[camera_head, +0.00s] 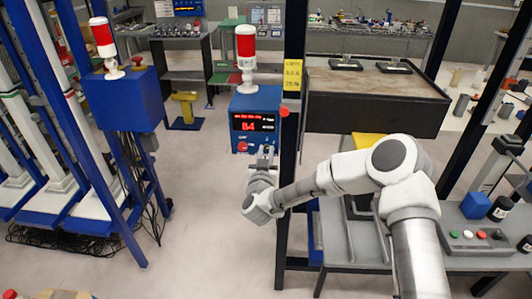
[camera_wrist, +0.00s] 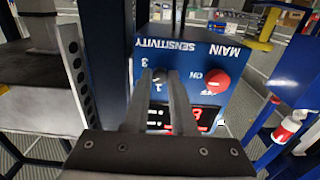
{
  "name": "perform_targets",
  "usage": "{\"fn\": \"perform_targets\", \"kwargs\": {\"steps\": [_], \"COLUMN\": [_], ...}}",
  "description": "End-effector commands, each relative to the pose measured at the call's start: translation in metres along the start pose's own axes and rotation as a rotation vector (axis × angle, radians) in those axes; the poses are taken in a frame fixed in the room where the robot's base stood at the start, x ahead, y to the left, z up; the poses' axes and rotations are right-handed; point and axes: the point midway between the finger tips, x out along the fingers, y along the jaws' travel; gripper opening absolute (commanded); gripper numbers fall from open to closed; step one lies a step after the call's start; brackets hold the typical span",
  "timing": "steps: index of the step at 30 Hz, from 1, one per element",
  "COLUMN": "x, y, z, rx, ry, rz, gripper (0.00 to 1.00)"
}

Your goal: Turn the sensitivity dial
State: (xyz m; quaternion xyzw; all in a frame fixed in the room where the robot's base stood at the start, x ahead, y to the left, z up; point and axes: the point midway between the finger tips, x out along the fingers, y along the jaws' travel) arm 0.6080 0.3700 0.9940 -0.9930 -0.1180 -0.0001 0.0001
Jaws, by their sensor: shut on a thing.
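The blue control box (camera_head: 247,104) stands ahead of my arm, with a lit red display (camera_head: 253,122) on its front. In the wrist view the box face (camera_wrist: 203,62) appears upside down, with the labels SENSITIVITY and MAIN. My gripper (camera_head: 265,152) is at the lower front of the box. In the wrist view my gripper (camera_wrist: 161,76) has its two fingers around the sensitivity dial, below the SENSITIVITY label, and is shut on it. The fingers hide most of the dial, so its setting cannot be read. The red MAIN knob (camera_wrist: 217,81) is beside the fingers, apart from them.
A dark post (camera_head: 293,60) stands just right of the box. A red and white lamp (camera_head: 246,48) stands on top. A blue frame (camera_head: 122,100) is at left, a grey workbench (camera_head: 375,248) at right. Open floor (camera_head: 205,240) lies between.

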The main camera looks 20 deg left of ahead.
Motion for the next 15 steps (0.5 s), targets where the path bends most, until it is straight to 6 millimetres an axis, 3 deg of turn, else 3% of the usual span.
{"fn": "perform_targets", "kwargs": {"steps": [8,15], "x": [0.0002,0.0002], "y": [0.0000,0.0001], "z": [0.0011,0.0034], "rx": [0.054,0.209], "ry": [0.002,0.004], "rz": [0.001,0.001], "gripper": [0.00,0.00]}}
